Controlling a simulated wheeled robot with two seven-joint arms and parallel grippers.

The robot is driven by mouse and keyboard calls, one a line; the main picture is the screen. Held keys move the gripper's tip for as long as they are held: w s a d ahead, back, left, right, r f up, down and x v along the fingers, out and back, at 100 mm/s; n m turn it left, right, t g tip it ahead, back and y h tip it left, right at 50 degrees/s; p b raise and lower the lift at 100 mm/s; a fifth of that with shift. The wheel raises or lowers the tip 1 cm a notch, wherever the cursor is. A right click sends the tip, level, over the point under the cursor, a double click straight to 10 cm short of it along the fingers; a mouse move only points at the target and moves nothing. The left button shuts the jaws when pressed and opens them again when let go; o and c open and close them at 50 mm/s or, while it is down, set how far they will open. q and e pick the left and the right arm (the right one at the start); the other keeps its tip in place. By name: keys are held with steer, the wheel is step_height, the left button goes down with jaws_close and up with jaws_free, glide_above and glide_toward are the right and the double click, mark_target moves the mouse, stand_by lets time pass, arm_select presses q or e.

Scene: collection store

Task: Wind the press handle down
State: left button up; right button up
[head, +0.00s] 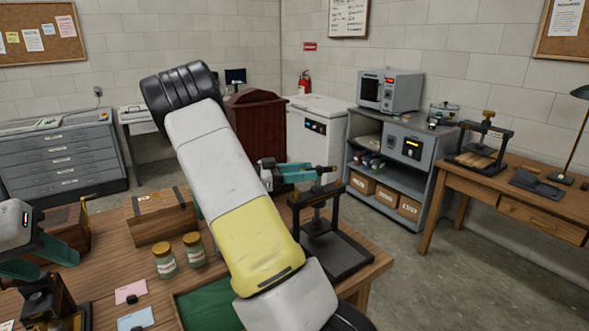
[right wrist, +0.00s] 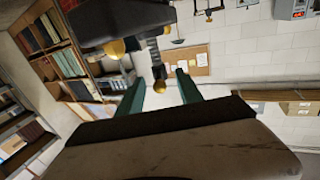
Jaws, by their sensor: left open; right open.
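The black screw press (head: 327,232) stands on the near wooden table, right of my right arm, with its dark screw and top partly behind my right gripper. My right gripper (head: 308,174) has its teal fingers at the top of the press, by the handle. In the right wrist view the fingers (right wrist: 161,88) are apart, and the press screw and handle with brass knobs (right wrist: 159,72) show just beyond and between them. I cannot tell whether they touch. My left gripper (head: 50,260) is open and empty at the left edge, above the table.
A wooden box (head: 160,216), two jars (head: 165,262), a pink card (head: 130,291), a blue card (head: 136,319) and a green mat (head: 200,306) are on the near table. A second press (head: 484,150) stands on the right bench. The floor between is clear.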

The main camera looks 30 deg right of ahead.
mark_target(325, 167)
steer(key=x, duration=0.6)
steer(key=shift+w, duration=0.1)
jaws_close()
